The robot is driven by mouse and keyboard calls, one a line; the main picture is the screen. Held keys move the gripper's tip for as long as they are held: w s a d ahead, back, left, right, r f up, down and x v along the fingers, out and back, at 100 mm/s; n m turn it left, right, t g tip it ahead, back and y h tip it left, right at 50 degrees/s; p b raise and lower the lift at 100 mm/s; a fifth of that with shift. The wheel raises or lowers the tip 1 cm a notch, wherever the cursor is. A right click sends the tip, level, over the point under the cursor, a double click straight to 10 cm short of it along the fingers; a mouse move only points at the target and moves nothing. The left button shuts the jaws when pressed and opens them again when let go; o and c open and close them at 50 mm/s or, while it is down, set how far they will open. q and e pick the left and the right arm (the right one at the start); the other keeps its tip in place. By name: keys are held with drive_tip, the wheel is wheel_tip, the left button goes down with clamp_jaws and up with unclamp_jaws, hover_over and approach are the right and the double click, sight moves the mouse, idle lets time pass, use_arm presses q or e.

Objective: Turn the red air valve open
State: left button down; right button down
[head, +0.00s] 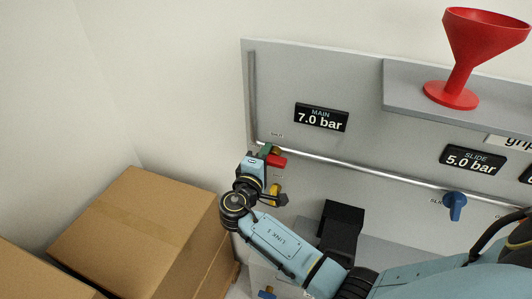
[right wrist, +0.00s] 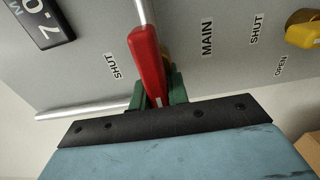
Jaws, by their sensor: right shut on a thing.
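The red air valve's handle (head: 278,161) is at the left end of the silver pipe on the grey panel, below the MAIN display. In the head view it points right. In the right wrist view the red handle (right wrist: 148,68) lies roughly in line with the pipe running to the top edge, beside the MAIN label. My right gripper (head: 268,152) is at the valve. Its green fingers, also in the right wrist view (right wrist: 157,95), are shut on the handle's near part. The valve body is mostly hidden. My left gripper is not in view.
The MAIN display (head: 321,118) reads 7.0 bar, the SLIDE display (head: 473,160) 5.0 bar. A blue valve (head: 454,205) is farther right. A red funnel (head: 465,55) stands on a shelf. Cardboard boxes (head: 130,235) fill the lower left.

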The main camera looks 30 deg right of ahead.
idle(0.3)
drive_tip(key=c, duration=1.4)
unclamp_jaws()
drive_tip(key=shift+o, duration=0.2)
drive_tip(key=b+v, duration=0.1)
drive_tip(key=v, duration=1.2)
drive_tip(key=shift+s+a+b, duration=0.15)
drive_tip(key=shift+s+b, duration=0.05)
drive_tip(key=shift+b, duration=0.1)
drive_tip(key=shift+f, duration=0.1)
